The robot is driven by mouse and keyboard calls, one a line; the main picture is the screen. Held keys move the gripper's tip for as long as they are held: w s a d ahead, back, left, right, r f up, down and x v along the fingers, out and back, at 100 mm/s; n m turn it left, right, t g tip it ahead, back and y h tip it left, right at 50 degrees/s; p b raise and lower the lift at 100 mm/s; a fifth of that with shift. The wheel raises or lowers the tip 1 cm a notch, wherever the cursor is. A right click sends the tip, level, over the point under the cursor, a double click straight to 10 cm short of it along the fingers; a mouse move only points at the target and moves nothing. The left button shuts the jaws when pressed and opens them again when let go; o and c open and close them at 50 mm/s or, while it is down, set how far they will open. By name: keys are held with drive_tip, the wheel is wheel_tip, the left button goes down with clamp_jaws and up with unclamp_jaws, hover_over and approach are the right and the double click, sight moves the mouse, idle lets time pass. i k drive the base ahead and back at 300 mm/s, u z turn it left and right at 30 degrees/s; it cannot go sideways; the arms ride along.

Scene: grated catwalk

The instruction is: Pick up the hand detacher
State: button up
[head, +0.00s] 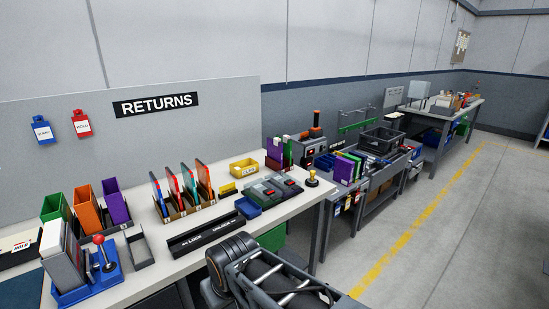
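No object in the head view is marked as the hand detacher, and I cannot tell for sure which one it is. A small yellow-topped piece with a dark base (312,178) stands upright near the right end of the white returns bench (150,264). A blue device with a red-balled lever (107,257) stands at the bench's near left. Grey-and-black devices with red marks (272,190) lie in the middle right of the bench. My gripper is not in view.
Card racks (185,200), a yellow bin (243,168) and a black LOCK/UNLOCK strip (205,234) crowd the bench. A dark padded shape with metal rods (260,272) is in front. Further benches stand beyond. The floor right of the yellow line (405,238) is clear.

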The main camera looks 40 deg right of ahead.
sight(311, 180)
drive_tip(key=z, duration=1.5)
